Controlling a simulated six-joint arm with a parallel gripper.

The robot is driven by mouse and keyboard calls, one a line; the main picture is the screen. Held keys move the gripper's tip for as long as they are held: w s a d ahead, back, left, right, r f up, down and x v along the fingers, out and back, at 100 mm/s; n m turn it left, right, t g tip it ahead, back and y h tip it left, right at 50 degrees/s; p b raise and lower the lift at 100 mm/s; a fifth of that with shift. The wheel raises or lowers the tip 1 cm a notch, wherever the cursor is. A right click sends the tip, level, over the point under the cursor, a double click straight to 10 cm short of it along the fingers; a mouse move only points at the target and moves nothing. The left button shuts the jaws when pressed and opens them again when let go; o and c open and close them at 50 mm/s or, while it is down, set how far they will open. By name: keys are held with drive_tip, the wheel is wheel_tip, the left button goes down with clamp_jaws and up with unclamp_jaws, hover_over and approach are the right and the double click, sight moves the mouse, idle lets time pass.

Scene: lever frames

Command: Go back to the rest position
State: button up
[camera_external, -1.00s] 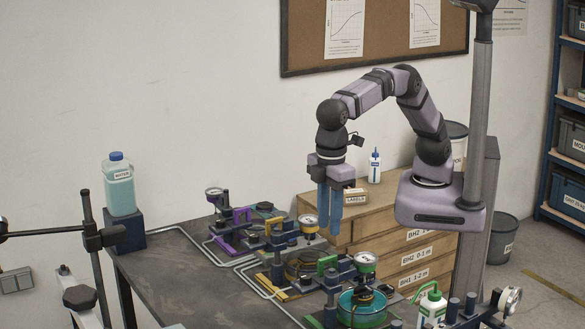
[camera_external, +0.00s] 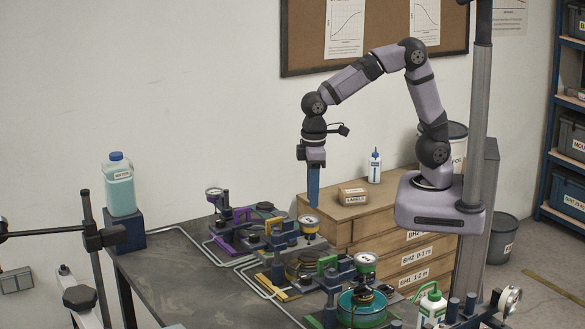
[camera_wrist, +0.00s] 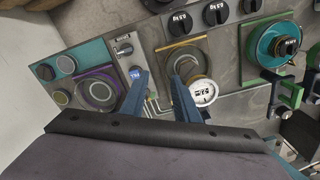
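My gripper (camera_external: 313,204) hangs pointing down in the external view, above and behind the row of lever devices and left of the wooden drawer cabinet. From that side its blue fingers overlap. In the wrist view the two blue fingers of my gripper (camera_wrist: 159,80) stand apart with nothing held between them. The dark table and some thin tubing show in the gap. My arm is raised and bent in an arch from its base at the right.
Lever devices with gauges (camera_external: 309,225) stand along the dark table (camera_external: 185,270). A water bottle (camera_external: 119,187) stands on a blue block at left. The wooden cabinet (camera_external: 362,225) carries a small labels box (camera_external: 352,197) and a white bottle (camera_external: 375,166). Open air surrounds my gripper.

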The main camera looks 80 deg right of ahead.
drive_tip(key=s+d+f+m, duration=0.2)
drive_tip(key=s+d, duration=0.3)
drive_tip(key=d, duration=0.3)
drive_tip(key=s+d+f+m, duration=0.2)
drive_tip(key=s+d+f, duration=0.3)
drive_tip(key=d, duration=0.3)
drive_tip(key=shift+s+d+b, duration=0.15)
drive_tip(key=shift+d+b, duration=0.05)
drive_tip(key=shift+b, duration=0.1)
